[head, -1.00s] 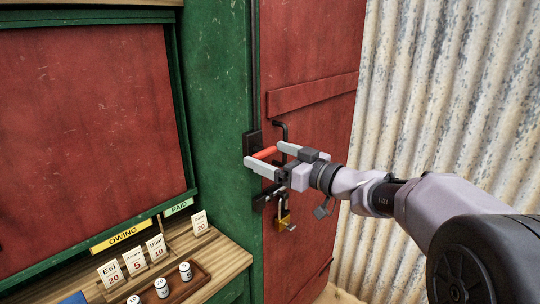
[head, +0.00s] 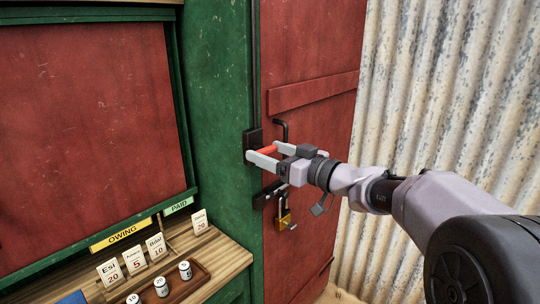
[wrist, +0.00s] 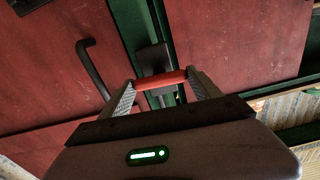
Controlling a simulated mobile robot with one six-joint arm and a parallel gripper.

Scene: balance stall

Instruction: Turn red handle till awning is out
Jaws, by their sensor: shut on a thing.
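The red handle (head: 268,150) is a short red bar on a dark crank mount (head: 252,141) on the green post. My gripper (head: 262,156) is shut on the red handle, one finger at each end of the bar. The wrist view also shows the red handle (wrist: 161,79) lying across between the two finger tips, with the dark crank arm behind it. No awning can be made out in either view.
A black door pull (head: 283,130) is on the red door just behind my gripper. A hasp with a brass padlock (head: 283,217) hangs below it. A wooden counter (head: 213,249) at lower left holds price cards and a tray (head: 190,287) of small weights. A corrugated wall (head: 440,90) stands at right.

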